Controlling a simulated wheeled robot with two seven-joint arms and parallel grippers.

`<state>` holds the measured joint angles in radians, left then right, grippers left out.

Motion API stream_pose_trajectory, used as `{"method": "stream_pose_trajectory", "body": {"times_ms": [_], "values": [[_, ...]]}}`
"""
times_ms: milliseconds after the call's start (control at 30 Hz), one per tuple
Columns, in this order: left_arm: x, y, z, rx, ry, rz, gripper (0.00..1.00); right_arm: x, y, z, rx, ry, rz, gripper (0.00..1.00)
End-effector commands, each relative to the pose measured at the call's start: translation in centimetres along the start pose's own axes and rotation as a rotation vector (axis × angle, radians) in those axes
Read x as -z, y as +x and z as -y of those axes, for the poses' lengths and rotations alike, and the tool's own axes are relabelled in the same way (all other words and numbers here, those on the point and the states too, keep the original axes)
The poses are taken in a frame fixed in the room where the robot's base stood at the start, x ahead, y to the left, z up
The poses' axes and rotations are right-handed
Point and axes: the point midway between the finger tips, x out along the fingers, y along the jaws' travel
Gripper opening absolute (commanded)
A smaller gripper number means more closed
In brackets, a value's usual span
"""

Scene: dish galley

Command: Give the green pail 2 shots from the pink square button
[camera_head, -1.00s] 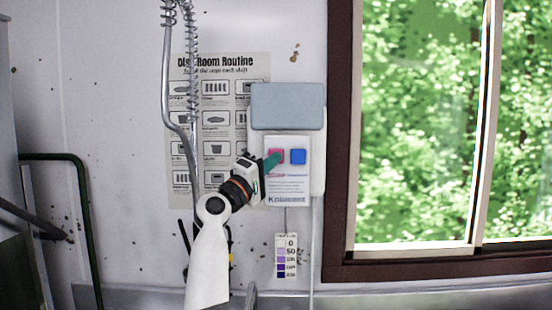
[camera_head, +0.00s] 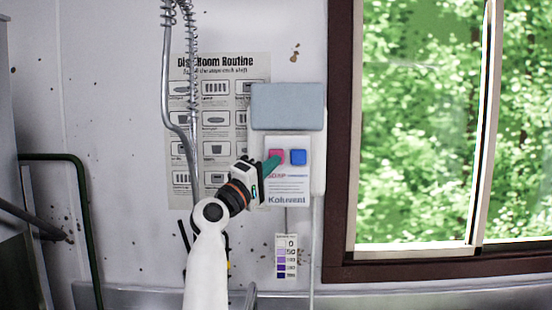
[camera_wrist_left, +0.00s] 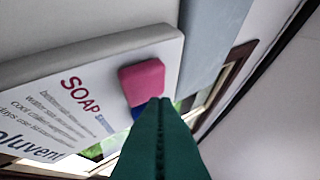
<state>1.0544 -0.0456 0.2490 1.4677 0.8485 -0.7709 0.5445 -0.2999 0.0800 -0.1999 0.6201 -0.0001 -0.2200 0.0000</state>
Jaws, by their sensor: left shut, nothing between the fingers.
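The green pail is not in view. My right gripper is not in view.
A grey-blue box (camera_head: 287,107) tops the dispenser. A coiled metal hose (camera_head: 179,120) hangs at the left, in front of a poster (camera_head: 212,120). A window (camera_head: 430,130) with a dark frame is at the right. A purple colour chart (camera_head: 286,256) hangs below.

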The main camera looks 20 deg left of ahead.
Motion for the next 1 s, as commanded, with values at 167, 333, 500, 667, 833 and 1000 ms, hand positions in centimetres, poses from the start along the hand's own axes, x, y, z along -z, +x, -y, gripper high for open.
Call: {"method": "stream_pose_trajectory", "body": {"times_ms": [167,333,500,667,833,1000], "values": [[0.06,-0.01,0.03,0.000,0.000,-0.001,0.00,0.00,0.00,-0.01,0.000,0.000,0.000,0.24],[0.07,-0.01,0.00,-0.001,0.002,-0.002,0.00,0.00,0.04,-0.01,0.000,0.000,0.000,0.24],[0.07,0.01,0.02,0.000,0.001,-0.002,0.00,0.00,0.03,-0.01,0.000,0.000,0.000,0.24],[-0.11,0.29,-0.10,-0.001,0.000,-0.002,0.00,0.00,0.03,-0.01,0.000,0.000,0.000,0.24],[-0.27,0.53,-0.12,0.001,0.000,-0.001,0.00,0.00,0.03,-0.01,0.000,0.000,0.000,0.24],[-0.26,0.52,-0.12,0.001,0.000,-0.001,0.00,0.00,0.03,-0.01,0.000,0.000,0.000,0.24]]}}
